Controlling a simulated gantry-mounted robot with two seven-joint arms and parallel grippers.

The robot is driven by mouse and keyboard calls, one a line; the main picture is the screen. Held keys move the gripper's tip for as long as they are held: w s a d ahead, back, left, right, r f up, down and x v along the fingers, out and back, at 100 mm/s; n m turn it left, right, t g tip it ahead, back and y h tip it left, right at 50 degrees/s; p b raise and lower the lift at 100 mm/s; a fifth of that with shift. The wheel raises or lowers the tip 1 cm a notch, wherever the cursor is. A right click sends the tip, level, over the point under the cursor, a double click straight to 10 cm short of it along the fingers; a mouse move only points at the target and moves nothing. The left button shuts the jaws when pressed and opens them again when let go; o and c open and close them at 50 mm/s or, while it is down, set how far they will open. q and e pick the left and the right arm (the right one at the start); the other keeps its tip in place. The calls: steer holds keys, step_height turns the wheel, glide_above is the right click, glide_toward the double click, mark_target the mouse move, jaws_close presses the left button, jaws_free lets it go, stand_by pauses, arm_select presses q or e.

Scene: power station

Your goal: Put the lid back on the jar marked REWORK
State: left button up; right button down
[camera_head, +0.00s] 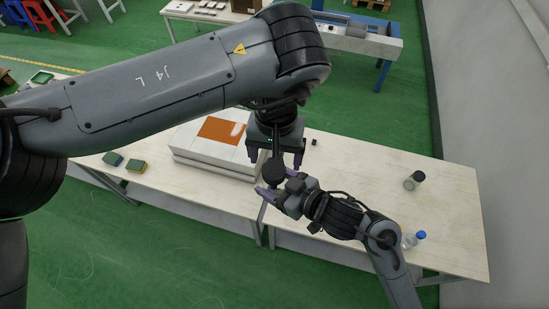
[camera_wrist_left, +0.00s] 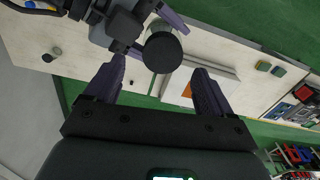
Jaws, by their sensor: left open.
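My left gripper (camera_head: 275,160) points down over the table with its jaws apart. Its two purple fingers also show in the left wrist view (camera_wrist_left: 157,78), with nothing between them. My right gripper (camera_head: 271,190) comes in from the lower right, and its purple fingers are around a dark-topped jar (camera_wrist_left: 163,52). The jar's round dark top (camera_head: 273,172) is just below my left fingers, apart from them. I cannot tell whether that top is a lid or an open mouth. Another dark-topped jar (camera_head: 415,179) stands on the table at the right. No REWORK marking is readable.
A white box with an orange panel (camera_head: 220,130) lies behind my grippers. A blue-capped clear bottle (camera_head: 416,238) stands near the right arm. A small black object (camera_head: 314,142) lies behind. The table's right part (camera_head: 440,205) is mostly clear.

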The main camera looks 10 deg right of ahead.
mark_target(274, 182)
arm_select(q)
steer(key=shift+a, duration=0.1)
steer(key=shift+w+r, duration=0.1)
steer(key=shift+c, duration=0.4)
steer(key=shift+r+n, duration=1.7)
steer(key=shift+f, duration=4.05)
